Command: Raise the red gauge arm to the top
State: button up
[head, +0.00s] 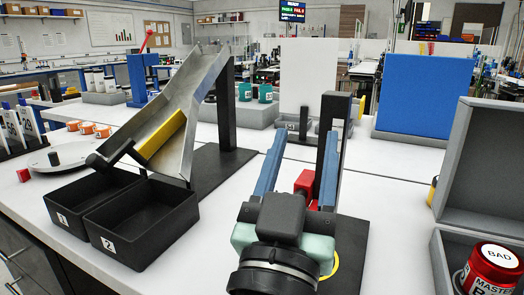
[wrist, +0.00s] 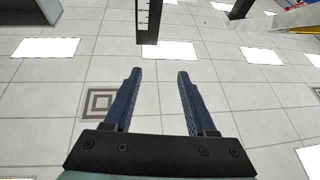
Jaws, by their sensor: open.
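A red block (head: 305,182), which looks like the gauge arm, shows low beside a black upright post (head: 333,112) on a dark base plate (head: 350,245). In the wrist view a black post with white scale marks (wrist: 149,20) stands beyond the fingertips; the red block is not clearly seen there. My gripper (head: 304,134) is open and empty, its two blue fingers apart. In the head view the red block appears between the fingers, but I cannot tell its depth from them.
A metal chute (head: 205,75) with a yellow bar (head: 162,134) slopes toward two black bins (head: 145,222) at left. A grey box (head: 475,165) and a red can (head: 493,268) marked BAD stand at right. A blue panel (head: 427,95) stands behind.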

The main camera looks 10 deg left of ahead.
notch_tip(320, 180, down, 6)
jog(key=w+a+n+g+h+p, duration=0.15)
jog(key=g+p, duration=0.25)
jog(key=p, duration=0.6)
jog(key=s+a+f+n+p, duration=0.1)
jog(key=s+p, duration=0.1)
jog(key=p, duration=0.1)
jog(key=s+a+f+n+g+p, duration=0.1)
jog(key=s+f+n+p, duration=0.1)
jog(key=p, duration=0.2)
jog(key=s+f+n+p, duration=0.2)
jog(key=p, duration=0.1)
jog(key=shift+s+a+f+g+p, duration=0.25)
jog(key=shift+a+g+p, duration=0.05)
jog(key=shift+a+p, duration=0.1)
jog(key=shift+h, duration=0.25)
jog(key=p+x, duration=0.1)
jog(key=x, duration=0.5)
jog(key=p+x, duration=0.1)
jog(key=x, duration=0.6)
jog(key=shift+f+p, duration=0.2)
jog(key=shift+p, duration=0.1)
grip_shut()
jog(key=shift+a, duration=0.1)
